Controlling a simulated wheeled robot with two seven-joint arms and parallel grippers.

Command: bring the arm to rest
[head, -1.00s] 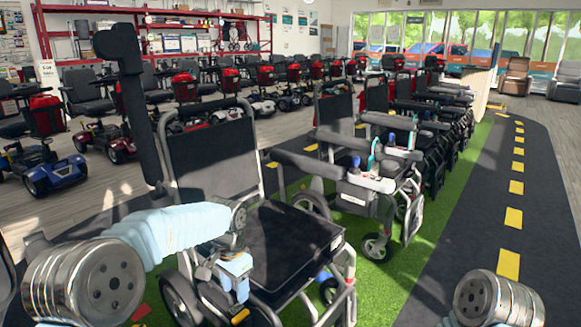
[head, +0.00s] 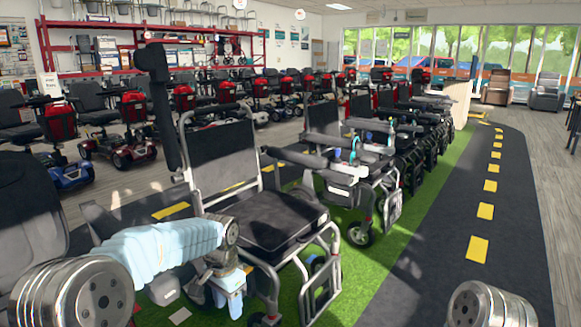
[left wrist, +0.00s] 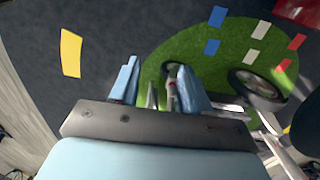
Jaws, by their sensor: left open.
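My left arm comes in from the lower left in the head view. Its gripper (head: 232,296) hangs in front of the nearest wheelchair (head: 265,228), beside its left front side. Whether the gripper touches the wheelchair frame I cannot tell. Of my right arm only a metal joint shows at the lower right of the head view; its gripper is out of sight.
A row of wheelchairs and rollators (head: 355,165) runs back along green turf (head: 400,250). A dark path (head: 470,240) with yellow dashes lies clear on the right. Scooters (head: 120,130) line the left, below red shelving (head: 150,50). A grey seat (head: 25,200) stands close at left.

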